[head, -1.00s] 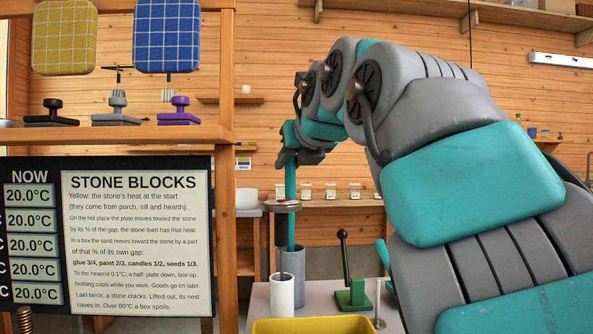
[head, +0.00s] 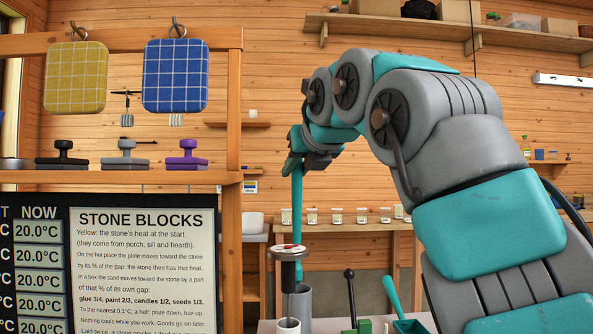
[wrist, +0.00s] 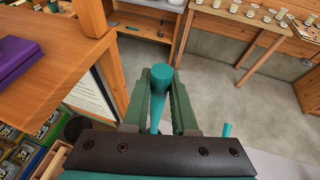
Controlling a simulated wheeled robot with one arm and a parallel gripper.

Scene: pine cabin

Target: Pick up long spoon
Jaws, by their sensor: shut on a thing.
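The long spoon shows as a straight teal handle (head: 298,220) standing upright in the head view. Its lower end runs down into a grey cylinder (head: 302,305), so its bowl is hidden. My gripper (head: 294,165) is shut on the top of the handle. In the wrist view the round teal handle top (wrist: 161,75) sits between the two green fingers of my gripper (wrist: 158,105).
A black-knobbed lever (head: 350,290) and a teal scoop (head: 395,300) are to the right.

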